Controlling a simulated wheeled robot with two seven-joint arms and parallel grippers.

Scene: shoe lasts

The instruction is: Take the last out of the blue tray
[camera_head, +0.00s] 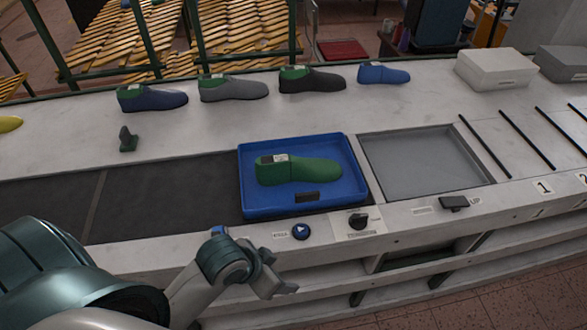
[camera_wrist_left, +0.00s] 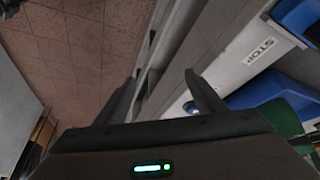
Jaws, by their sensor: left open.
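A green shoe last (camera_head: 310,171) with a white label on its top lies inside the blue tray (camera_head: 243,197), toe to the right. The tray sits on the bench at the end of the dark belt. My left gripper (camera_head: 281,287) is in front of the bench's front edge, below and left of the tray, empty and apart from the last. In the left wrist view its two fingers (camera_wrist_left: 165,95) are spread with nothing between them. The blue tray (camera_wrist_left: 258,97) and part of the green last (camera_wrist_left: 281,117) show at the right there. My right gripper is not in view.
Several shoes or lasts stand along the back, including a blue one (camera_head: 384,73) and a black one (camera_head: 312,79). A grey recessed tray (camera_head: 425,165) lies right of the blue tray. A blue button (camera_head: 300,231) and a black knob (camera_head: 358,221) sit on the front edge.

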